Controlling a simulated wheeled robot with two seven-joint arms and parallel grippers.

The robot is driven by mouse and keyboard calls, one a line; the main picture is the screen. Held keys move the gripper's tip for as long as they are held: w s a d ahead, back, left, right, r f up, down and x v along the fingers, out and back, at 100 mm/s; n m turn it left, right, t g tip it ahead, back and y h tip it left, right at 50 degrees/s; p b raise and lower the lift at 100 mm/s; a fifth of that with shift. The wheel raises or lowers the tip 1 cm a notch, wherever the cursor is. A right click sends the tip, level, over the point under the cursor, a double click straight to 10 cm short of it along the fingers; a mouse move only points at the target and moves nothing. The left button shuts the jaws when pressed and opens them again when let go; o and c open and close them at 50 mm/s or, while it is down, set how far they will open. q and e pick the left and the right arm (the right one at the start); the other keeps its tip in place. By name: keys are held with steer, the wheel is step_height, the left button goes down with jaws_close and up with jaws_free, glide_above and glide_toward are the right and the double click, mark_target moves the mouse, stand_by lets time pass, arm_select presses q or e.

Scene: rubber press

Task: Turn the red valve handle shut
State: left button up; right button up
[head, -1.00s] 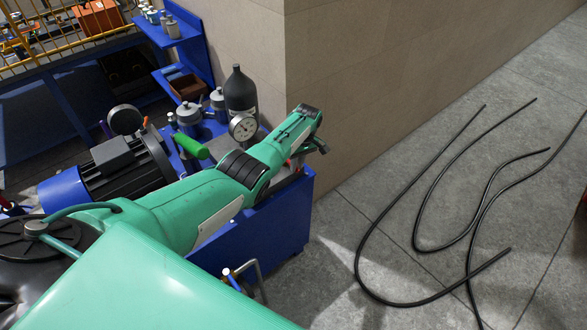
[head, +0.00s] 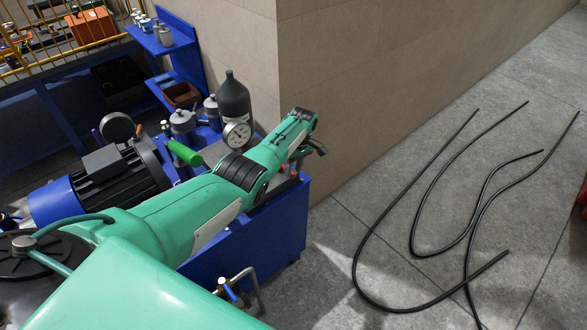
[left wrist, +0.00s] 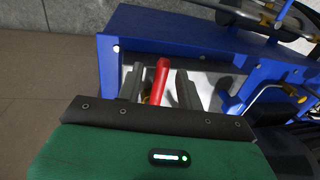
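The red valve handle (left wrist: 161,78) shows in the left wrist view, standing out between the two fingers of my left gripper (left wrist: 160,88). There is a visible gap between the handle and each finger, so the gripper is open around it. In the head view my left gripper (head: 311,148) is at the far end of the green arm, over the right end of the blue cabinet (head: 275,230). There the arm and gripper hide most of the valve. My right gripper is in neither view.
A black bottle (head: 234,98), a pressure gauge (head: 237,134) and a green lever (head: 184,153) stand close beside my left arm. A motor (head: 110,180) is at the left. A beige wall (head: 400,70) rises behind the gripper. Black hoses (head: 385,305) lie on the floor at right.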

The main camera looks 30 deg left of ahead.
arm_select(q)
step_height(320, 180, up, 14)
steer(key=w+d, duration=0.1)
steer(key=w, duration=0.1)
steer(key=shift+w+f+b, duration=0.2)
steer(key=shift+w+b, duration=0.05)
steer(key=shift+b, duration=0.05)
stand_by(0.5)
